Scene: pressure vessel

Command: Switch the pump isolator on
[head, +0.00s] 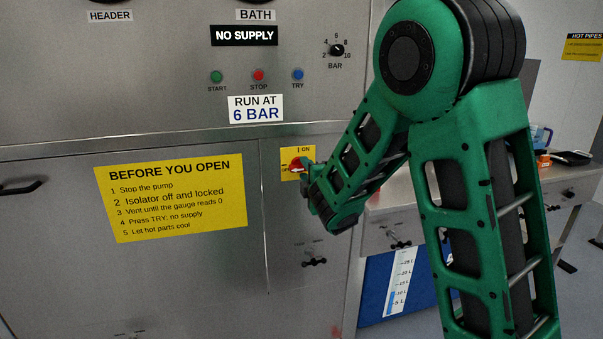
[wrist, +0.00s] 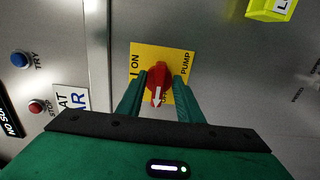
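The pump isolator is a red rotary knob (wrist: 158,85) on a yellow plate marked ON and PUMP (wrist: 139,50). In the wrist view its white arrow points down, toward my gripper's body and not at the ON mark. In the head view the red knob (head: 297,165) shows at the panel's right side, partly hidden by my gripper. My gripper (wrist: 160,80) is at the knob, one green finger on either side of it. The fingers look spread about the knob's width, with no clear grip on it. The lower part of the plate is hidden.
A yellow notice (head: 172,196) is left of the isolator. START, STOP (head: 258,75) and TRY buttons and a BAR dial (head: 337,50) sit above. A small black valve handle (head: 314,261) is below. A yellow-green tag (wrist: 271,9) hangs near the isolator.

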